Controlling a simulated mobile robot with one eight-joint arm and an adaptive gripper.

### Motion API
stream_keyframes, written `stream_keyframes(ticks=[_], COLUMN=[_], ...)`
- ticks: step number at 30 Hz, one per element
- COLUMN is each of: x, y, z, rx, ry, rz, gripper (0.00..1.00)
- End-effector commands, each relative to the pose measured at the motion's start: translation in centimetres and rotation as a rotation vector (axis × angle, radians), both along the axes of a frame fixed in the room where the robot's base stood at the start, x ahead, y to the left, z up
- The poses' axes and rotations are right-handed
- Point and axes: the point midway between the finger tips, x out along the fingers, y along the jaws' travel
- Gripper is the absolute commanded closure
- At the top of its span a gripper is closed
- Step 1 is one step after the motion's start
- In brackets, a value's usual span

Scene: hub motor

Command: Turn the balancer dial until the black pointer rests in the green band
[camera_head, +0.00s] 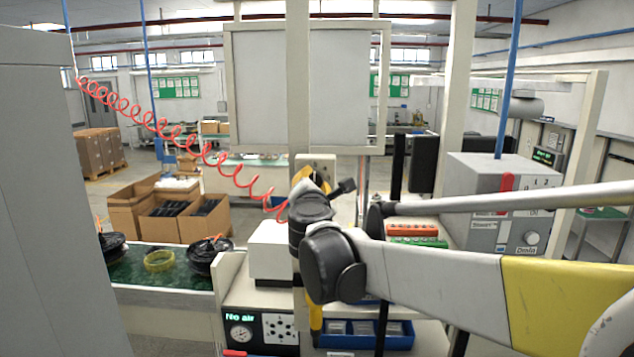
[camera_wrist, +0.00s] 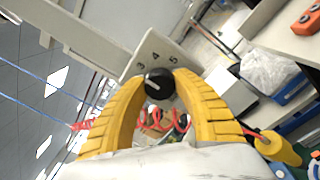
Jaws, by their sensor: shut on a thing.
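The balancer dial is a round black knob (camera_wrist: 159,86) with a white mark, on a pale plate (camera_wrist: 152,52) numbered 3, 4 and 5 in the wrist view. My gripper (camera_wrist: 161,77) has its two yellow fingers on either side of the knob and is shut on it. The white mark points to the left and slightly down in that view. In the head view my dark wrist covers most of the gripper and hides the knob; part of the pale plate (camera_head: 322,162) shows behind. I cannot make out a black pointer or a green band.
A red coiled hose (camera_head: 190,140) hangs left of the dial post (camera_head: 298,80). Below are a white box (camera_head: 268,250), a "No air" panel with a small gauge (camera_head: 240,333) and a blue bin (camera_head: 365,340). A grey control box (camera_head: 500,210) stands at right.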

Motion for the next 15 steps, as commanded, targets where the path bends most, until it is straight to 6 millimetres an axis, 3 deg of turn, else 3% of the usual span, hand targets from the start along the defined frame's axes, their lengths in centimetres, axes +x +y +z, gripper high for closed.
stream_keyframes(ticks=[8,15], x=[-0.01,0.0], y=[0.0,0.02], z=[-0.16,-0.26], rx=[0.066,0.23], ry=[-0.002,-0.008], rz=[0.0,0.001], gripper=[0.98,0.98])
